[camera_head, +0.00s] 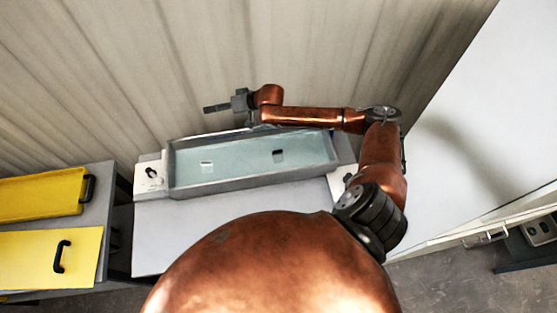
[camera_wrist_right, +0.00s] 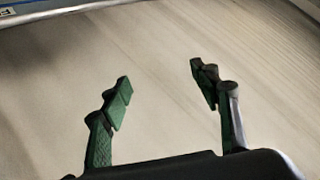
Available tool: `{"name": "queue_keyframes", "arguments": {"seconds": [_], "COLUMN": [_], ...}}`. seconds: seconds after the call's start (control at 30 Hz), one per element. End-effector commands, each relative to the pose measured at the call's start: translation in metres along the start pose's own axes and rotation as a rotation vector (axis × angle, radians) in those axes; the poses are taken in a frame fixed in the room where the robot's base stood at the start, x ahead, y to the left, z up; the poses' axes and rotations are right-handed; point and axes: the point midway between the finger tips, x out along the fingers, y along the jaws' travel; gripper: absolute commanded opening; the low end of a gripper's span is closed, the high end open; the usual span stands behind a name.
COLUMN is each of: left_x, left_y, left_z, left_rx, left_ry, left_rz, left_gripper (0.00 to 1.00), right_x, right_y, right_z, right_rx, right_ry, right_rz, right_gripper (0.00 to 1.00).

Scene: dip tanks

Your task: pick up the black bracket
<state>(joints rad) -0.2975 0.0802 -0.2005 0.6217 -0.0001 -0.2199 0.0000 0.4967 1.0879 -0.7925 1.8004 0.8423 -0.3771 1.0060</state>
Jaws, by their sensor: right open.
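A grey tank (camera_head: 180,183) with pale bluish liquid stands against the wall. A small dark piece (camera_head: 279,155) shows in it right of centre, and a small white piece (camera_head: 206,163) left of centre. A small black part (camera_head: 151,173) is on a white pad left of the tank; another black part (camera_head: 349,178) is on the right pad. I cannot tell which is the black bracket. My right gripper (camera_head: 213,108) is above and behind the tank's far rim, pointing left. My left gripper is out of view.
Yellow panels with black handles (camera_head: 62,256) lie on a grey bench at the left. The grey bench (camera_head: 165,225) in front of the tank looks clear. The corrugated wall (camera_head: 200,50) is close behind the right gripper. A white surface (camera_head: 470,130) is at the right.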

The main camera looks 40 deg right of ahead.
Motion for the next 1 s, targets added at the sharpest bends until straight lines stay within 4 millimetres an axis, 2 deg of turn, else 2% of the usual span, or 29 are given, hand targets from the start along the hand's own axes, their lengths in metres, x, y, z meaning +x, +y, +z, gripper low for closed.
{"name": "queue_keyframes", "arguments": {"seconds": [0.03, 0.07, 0.1, 0.2, 0.33, 0.43, 0.57, 0.83, 1.0], "left_x": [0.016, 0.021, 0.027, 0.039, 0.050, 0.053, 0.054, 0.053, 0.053], "left_y": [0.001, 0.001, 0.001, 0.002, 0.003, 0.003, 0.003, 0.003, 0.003], "left_z": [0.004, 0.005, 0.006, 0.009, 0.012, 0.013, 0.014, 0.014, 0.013], "left_rx": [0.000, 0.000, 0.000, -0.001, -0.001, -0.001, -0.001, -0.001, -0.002], "left_ry": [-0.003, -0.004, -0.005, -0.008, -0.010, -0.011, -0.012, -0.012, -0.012], "left_rz": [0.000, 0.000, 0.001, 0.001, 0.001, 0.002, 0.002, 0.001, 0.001], "left_gripper": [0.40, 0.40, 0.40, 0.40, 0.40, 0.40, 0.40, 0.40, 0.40], "right_x": [0.003, 0.000, -0.008, -0.040, -0.087, -0.113, -0.124, -0.109, -0.089], "right_y": [0.031, 0.048, 0.070, 0.118, 0.157, 0.171, 0.179, 0.194, 0.206], "right_z": [0.032, 0.050, 0.075, 0.127, 0.171, 0.189, 0.201, 0.217, 0.229], "right_rx": [0.034, 0.063, 0.098, 0.173, 0.242, 0.273, 0.289, 0.288, 0.287], "right_ry": [-0.103, -0.167, -0.248, -0.424, -0.584, -0.656, -0.694, -0.695, -0.695], "right_rz": [0.100, 0.164, 0.250, 0.452, 0.651, 0.743, 0.789, 0.791, 0.790], "right_gripper": [0.56, 0.56, 0.56, 0.56, 0.56, 0.56, 0.56, 0.56, 0.56]}}
